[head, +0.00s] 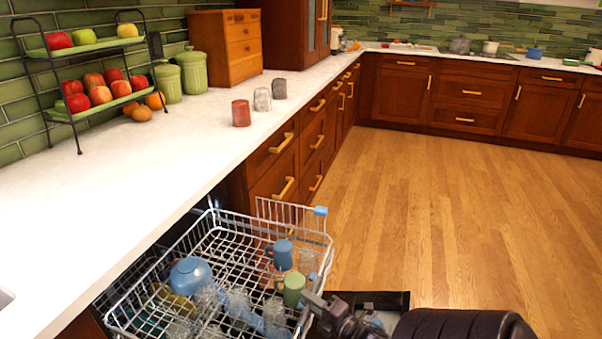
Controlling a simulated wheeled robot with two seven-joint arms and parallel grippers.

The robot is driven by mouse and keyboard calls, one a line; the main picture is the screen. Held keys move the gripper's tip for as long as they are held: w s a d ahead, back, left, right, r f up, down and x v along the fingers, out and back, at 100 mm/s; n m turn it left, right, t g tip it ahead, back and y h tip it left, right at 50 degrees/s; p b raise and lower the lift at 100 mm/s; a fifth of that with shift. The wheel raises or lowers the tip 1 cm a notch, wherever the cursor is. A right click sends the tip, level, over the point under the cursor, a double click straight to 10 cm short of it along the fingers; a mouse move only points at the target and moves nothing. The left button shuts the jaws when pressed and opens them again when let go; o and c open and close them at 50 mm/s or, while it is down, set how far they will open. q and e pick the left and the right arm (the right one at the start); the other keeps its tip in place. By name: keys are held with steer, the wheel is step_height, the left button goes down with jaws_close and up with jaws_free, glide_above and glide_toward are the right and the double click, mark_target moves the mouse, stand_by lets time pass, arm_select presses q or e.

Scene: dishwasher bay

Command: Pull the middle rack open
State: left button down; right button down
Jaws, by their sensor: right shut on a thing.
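The middle rack (215,232) is a wire basket standing out from under the white counter at the lower centre. It holds a blue bowl (190,275), a blue mug (281,255), a green mug (291,289) and several clear glasses. My right gripper (312,303) comes in from the lower right and is shut on the rack's right front rim. Its fingertips are small and partly hidden against the wires. My left gripper is not in view.
A dark-edged open part of the dishwasher (395,299) shows below the rack, partly behind my arm. The counter (150,170) carries a fruit stand (75,50), green canisters (192,72) and several cups. The wooden floor (430,200) to the right is clear.

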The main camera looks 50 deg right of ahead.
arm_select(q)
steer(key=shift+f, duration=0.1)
arm_select(e)
steer(key=shift+s, duration=0.15)
steer(key=c, duration=1.2)
jaws_free()
steer(key=shift+c, duration=0.2)
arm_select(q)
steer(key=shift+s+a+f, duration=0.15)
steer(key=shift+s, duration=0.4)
arm_select(e)
steer(key=s, duration=0.7)
steer(key=shift+s+a, duration=0.25)
steer(key=shift+s, duration=0.1)
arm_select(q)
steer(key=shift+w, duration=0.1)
